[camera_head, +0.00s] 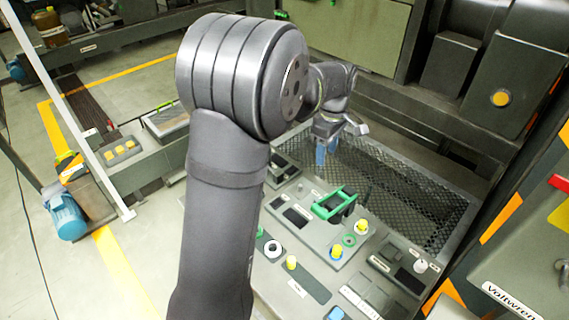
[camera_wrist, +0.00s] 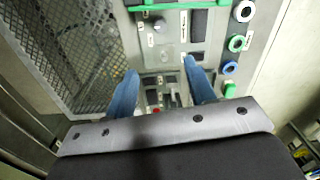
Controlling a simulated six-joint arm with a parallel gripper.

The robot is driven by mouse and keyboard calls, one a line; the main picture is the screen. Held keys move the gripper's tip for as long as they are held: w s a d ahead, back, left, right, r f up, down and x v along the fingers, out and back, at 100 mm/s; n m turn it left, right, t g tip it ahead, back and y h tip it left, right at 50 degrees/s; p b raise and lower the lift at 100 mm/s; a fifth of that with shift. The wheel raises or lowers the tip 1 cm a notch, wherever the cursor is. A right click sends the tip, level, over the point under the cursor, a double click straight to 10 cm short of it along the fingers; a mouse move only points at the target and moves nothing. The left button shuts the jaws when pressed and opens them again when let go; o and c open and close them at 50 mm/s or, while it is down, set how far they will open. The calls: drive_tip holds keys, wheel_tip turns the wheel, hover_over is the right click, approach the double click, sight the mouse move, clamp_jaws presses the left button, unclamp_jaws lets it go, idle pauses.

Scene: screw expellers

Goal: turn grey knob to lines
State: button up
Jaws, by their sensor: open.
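A small grey knob (camera_head: 300,187) stands on the grey control panel (camera_head: 318,285), left of a green-framed block (camera_head: 335,203). What appears to be the same knob (camera_wrist: 158,25) shows near the top of the wrist view. Its pointer and any line marks are too small to read. A second pale knob (camera_head: 421,265) stands at the panel's right side. My gripper (camera_head: 327,150) is open and empty, above the far end of the panel beside the mesh. In the wrist view its two blue fingers (camera_wrist: 162,78) are wide apart, and the knob lies beyond them, untouched.
A black mesh tray (camera_head: 400,190) borders the panel.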

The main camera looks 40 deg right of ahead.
sight(319, 199)
drive_tip(key=f, duration=1.2)
drive_tip(key=a+f, duration=0.1)
drive_tip(key=f, duration=0.6)
drive_tip(key=shift+s, duration=0.15)
